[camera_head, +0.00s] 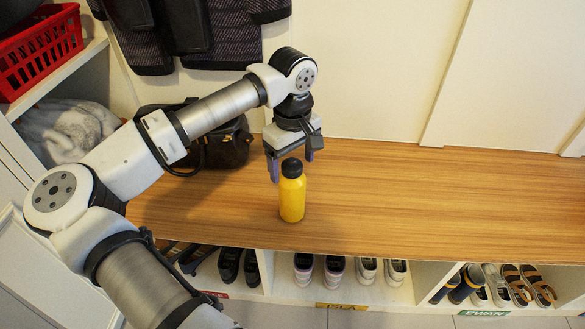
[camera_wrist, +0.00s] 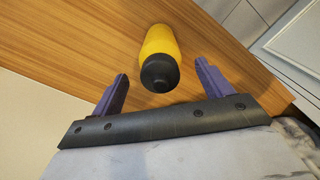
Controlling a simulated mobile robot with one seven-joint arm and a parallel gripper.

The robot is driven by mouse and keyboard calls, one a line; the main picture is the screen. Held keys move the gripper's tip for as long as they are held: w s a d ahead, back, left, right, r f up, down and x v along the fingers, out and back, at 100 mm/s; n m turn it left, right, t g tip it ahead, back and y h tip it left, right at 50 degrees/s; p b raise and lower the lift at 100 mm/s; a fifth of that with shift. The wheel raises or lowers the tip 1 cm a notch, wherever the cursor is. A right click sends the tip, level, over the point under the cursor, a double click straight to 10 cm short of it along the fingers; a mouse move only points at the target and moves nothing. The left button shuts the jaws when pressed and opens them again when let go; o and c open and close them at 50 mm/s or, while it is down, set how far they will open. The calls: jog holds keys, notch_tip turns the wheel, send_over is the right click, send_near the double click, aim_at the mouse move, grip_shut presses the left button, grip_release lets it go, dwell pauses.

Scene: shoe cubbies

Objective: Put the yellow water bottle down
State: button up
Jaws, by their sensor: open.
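The yellow water bottle (camera_head: 292,198) with a black cap stands upright on the wooden bench top (camera_head: 400,200). It also shows in the wrist view (camera_wrist: 158,45), with its cap toward me. My gripper (camera_head: 291,170) is open, just above and behind the bottle's cap. In the wrist view, the two purple fingers of my gripper (camera_wrist: 160,85) are spread to either side of the cap, with visible gaps. The bottle's base rests on the wood, and nothing grips it.
A dark bag (camera_head: 225,145) sits on the bench behind my arm. Cubbies below hold several pairs of shoes (camera_head: 320,268). A red basket (camera_head: 38,50) and a grey fluffy item (camera_head: 68,130) are at the left. The bench right of the bottle is clear.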

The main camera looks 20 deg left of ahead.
notch_tip(320, 180, up, 8)
jog(key=shift+r+p, duration=0.25)
jog(key=shift+p, duration=0.35)
